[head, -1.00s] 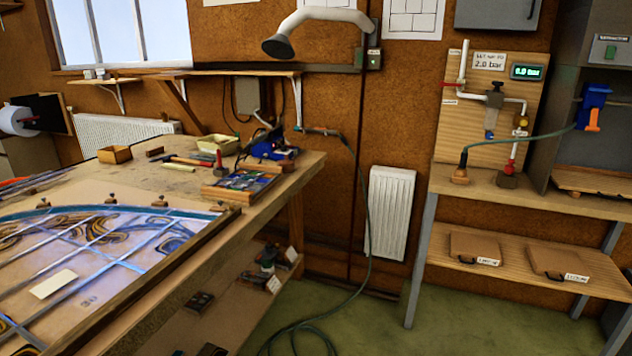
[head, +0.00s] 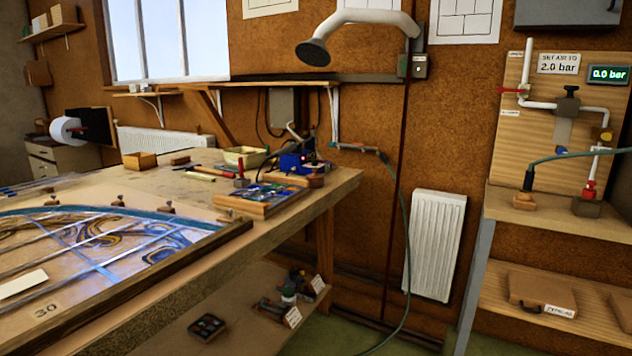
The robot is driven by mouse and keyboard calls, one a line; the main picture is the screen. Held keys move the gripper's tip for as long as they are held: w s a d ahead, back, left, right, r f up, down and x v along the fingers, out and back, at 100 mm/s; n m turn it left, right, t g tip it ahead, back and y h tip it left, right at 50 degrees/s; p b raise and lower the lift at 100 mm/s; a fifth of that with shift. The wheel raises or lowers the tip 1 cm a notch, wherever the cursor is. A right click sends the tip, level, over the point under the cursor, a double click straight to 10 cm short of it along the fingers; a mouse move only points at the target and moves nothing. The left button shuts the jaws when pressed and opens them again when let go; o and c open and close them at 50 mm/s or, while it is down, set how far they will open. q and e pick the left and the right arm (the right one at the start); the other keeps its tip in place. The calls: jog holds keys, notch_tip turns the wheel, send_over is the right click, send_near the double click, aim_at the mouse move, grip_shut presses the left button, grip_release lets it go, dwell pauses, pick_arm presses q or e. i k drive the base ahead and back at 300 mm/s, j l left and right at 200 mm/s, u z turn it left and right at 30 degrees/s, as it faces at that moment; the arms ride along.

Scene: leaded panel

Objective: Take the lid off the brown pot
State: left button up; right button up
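No gripper of mine is in the head view. A small round brown thing (head: 316,180) stands on the workbench near its far right corner, just right of the blue device. It may be the brown pot; it is too small to tell whether a lid is on it.
The workbench (head: 290,218) holds a leaded panel (head: 100,245), a tray of coloured glass (head: 262,197), a blue device (head: 296,163), a cream tub (head: 245,156) and a wooden box (head: 139,160). A radiator (head: 435,245) and a shelf unit (head: 512,232) stand right. A hose hangs between.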

aim_at(314, 175)
jog(key=i+l+u, duration=0.3)
jog(key=i+l, duration=0.45)
jog(key=i, duration=0.2)
